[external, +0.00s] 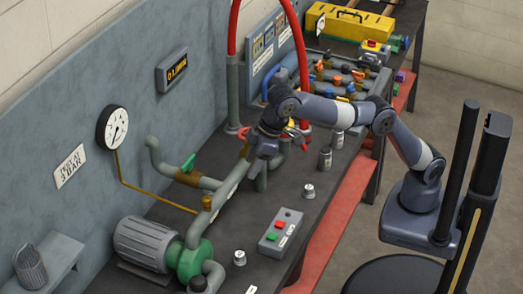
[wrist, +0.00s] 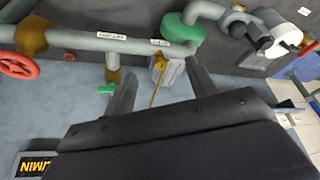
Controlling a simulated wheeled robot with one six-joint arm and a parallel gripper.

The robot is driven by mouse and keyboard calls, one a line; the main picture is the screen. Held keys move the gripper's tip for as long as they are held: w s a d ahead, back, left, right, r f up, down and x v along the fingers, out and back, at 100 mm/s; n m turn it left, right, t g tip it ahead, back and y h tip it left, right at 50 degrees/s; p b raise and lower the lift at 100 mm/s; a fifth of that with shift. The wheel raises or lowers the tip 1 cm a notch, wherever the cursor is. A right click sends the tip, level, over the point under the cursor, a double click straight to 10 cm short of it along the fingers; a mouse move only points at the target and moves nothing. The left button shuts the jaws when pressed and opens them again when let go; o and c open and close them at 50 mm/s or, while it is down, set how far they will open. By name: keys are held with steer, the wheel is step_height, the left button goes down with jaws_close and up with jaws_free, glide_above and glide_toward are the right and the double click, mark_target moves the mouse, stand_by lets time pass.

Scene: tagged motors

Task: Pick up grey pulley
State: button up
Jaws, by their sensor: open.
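I cannot pick out a grey pulley for certain in either view. Small silver-grey stepped pieces stand on the dark bench in the external view, one near the middle (external: 308,191) and one nearer the front (external: 239,258); I cannot tell whether either is a pulley. My gripper (external: 262,150) is above the bench by the grey pipework, apart from both pieces. In the wrist view its two fingers (wrist: 160,88) are spread with nothing held between them.
A green pump (external: 196,262) with a grey motor (external: 146,242) stands at the front left. A button box (external: 281,231) sits on the bench. Pipes and a red hose (external: 234,50) crowd the wall side. A yellow toolbox (external: 348,24) is at the far end.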

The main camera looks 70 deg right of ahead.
step_height(320, 180, down, 2)
glide_toward(240, 254)
steer(key=shift+p+x, duration=1.2)
steer(key=shift+x, duration=3.25)
steer(key=c, duration=1.1)
steer(key=shift+r, duration=0.1)
